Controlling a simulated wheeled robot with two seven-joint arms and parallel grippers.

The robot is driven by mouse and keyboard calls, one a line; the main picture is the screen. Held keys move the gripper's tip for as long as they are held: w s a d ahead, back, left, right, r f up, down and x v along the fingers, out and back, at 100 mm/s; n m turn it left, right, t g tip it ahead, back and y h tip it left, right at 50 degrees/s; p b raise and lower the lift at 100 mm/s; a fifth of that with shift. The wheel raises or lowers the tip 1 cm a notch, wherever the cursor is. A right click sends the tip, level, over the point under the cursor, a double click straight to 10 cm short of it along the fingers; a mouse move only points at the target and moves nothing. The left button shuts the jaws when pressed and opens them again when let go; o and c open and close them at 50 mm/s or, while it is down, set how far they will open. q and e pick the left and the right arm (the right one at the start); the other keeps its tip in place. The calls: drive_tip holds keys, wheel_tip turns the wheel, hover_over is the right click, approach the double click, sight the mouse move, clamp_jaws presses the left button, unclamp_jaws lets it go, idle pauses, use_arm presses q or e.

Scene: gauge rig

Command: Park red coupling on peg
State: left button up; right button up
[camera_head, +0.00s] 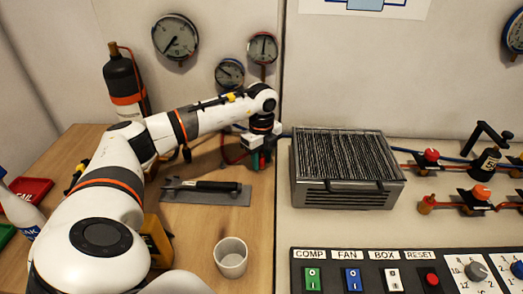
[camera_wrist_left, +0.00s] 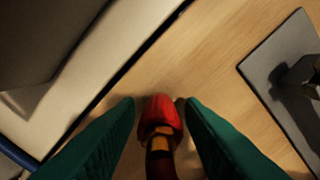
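My left gripper (camera_head: 262,160) is low over the wooden table, left of the grey finned box. The coupling has an orange and dark band and a hose running toward the camera. A red hose (camera_head: 234,158) shows beside the gripper in the head view. A grey plate (camera_head: 235,200) with a black-handled part (camera_head: 217,186) lies in front of the gripper. I cannot identify the peg with certainty. My right gripper is not in view.
The finned box (camera_head: 348,190) stands close on the right. A white cup (camera_head: 231,258) stands at the front. A black cylinder (camera_head: 124,82) and gauges (camera_head: 175,37) are at the back. Red-knobbed valves (camera_head: 432,155) and a switch panel (camera_head: 375,258) are on the right.

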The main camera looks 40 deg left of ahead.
use_arm(q)
drive_tip(key=o, duration=0.6)
wheel_tip(320, 180, up, 12)
idle(0.4)
